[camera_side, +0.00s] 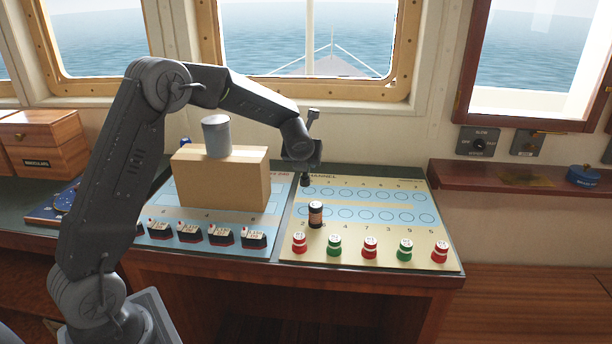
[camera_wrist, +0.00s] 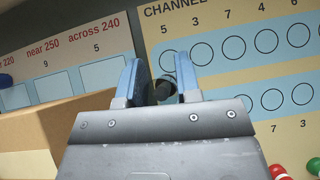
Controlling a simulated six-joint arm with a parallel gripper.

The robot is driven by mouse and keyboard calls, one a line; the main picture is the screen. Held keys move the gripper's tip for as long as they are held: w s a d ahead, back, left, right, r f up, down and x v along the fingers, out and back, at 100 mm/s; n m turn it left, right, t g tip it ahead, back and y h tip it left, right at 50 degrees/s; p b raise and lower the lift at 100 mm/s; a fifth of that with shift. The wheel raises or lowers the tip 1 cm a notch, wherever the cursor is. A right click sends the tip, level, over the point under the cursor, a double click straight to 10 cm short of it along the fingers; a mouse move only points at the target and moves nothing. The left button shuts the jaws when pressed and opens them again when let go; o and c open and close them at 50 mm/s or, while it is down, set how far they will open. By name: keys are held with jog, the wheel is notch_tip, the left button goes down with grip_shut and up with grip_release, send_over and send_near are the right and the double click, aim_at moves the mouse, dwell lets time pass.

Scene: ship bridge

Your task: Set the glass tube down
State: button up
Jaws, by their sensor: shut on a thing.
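My gripper (camera_wrist: 160,75) is shut on a small dark rounded thing (camera_wrist: 166,90), which I take for the glass tube. In the wrist view it shows between the two blue-edged fingers, and most of it is hidden by my gripper's body. In the side view my gripper (camera_side: 305,178) points down over the left end of the pale channel board (camera_side: 375,240), near its upper row of circles. The tube is too small and dark there to make out clearly. I cannot tell whether it touches the board.
A dark labelled jar (camera_side: 316,214) shows just below my gripper, by the lower circles. Red and green knobs (camera_side: 370,247) line the board's front. A cardboard box (camera_side: 222,182) with a grey cylinder (camera_side: 216,134) on top stands close left. The circles to the right look free.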

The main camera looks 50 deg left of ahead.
jog(key=shift+f, duration=1.95)
jog(key=shift+f, duration=0.1)
jog(key=o, duration=0.9)
